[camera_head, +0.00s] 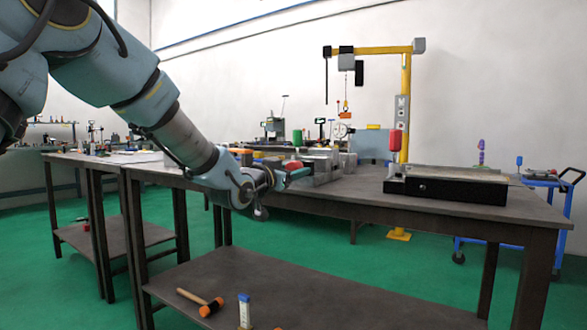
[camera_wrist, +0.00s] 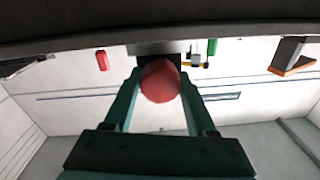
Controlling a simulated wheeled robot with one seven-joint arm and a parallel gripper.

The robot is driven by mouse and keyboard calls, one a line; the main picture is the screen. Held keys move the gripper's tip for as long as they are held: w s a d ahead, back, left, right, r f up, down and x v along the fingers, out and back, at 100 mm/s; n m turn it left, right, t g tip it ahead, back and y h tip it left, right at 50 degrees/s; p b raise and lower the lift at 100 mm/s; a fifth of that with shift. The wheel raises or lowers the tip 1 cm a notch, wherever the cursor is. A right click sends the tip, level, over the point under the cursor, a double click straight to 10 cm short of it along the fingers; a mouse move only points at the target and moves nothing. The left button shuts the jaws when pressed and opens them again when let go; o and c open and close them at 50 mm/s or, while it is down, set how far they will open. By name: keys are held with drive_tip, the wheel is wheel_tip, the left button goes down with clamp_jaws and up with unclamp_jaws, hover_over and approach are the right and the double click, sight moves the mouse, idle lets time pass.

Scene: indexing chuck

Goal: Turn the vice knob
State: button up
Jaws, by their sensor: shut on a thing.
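The vice (camera_head: 322,160) is a grey metal block on the dark workbench in the head view. Its round red knob (camera_head: 293,166) faces my arm. In the wrist view the red knob (camera_wrist: 160,82) sits between the two teal fingers of my gripper (camera_wrist: 160,88), one on each side. My gripper (camera_head: 282,178) is shut on the knob at the bench's front edge. The fingers partly cover the knob's sides, and most of the vice is hidden behind the knob in the wrist view.
A black device (camera_head: 450,187) with an upright red handle (camera_head: 396,143) stands on the bench to the right. A yellow crane post (camera_head: 404,100) rises behind. Bench surface between vice and device is clear. A hammer (camera_head: 205,303) lies on the lower shelf.

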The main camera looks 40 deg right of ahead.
drive_tip(key=n+p, duration=0.1)
drive_tip(key=n, duration=0.3)
drive_tip(key=shift+w+r+n+p, duration=0.1)
drive_tip(key=shift+w+n+p, duration=0.05)
drive_tip(key=shift+n+p, duration=0.2)
drive_tip(key=n+p, duration=0.2)
drive_tip(key=n, duration=0.3)
drive_tip(key=shift+t, duration=0.3)
drive_tip(key=n+p, duration=0.2)
drive_tip(key=n, duration=0.2)
drive_tip(key=shift+a+y, duration=0.1)
drive_tip(key=shift+y, duration=0.2)
drive_tip(key=n+p, duration=0.2)
drive_tip(key=n, duration=0.2)
drive_tip(key=shift+n+p, duration=0.35)
drive_tip(key=shift+p, duration=0.05)
drive_tip(key=n+p, duration=0.1)
drive_tip(key=n, duration=0.3)
drive_tip(key=shift+f+g+p, duration=0.2)
drive_tip(key=shift+g+p, duration=0.2)
drive_tip(key=n, duration=0.3)
drive_tip(key=shift+f+n+p, duration=0.1)
drive_tip(key=shift+n+p, duration=0.25)
drive_tip(key=shift+n, duration=0.05)
drive_tip(key=n, duration=0.4)
drive_tip(key=shift+g, duration=0.3)
drive_tip(key=shift+n, duration=1.9)
drive_tip(key=shift+s, duration=0.2)
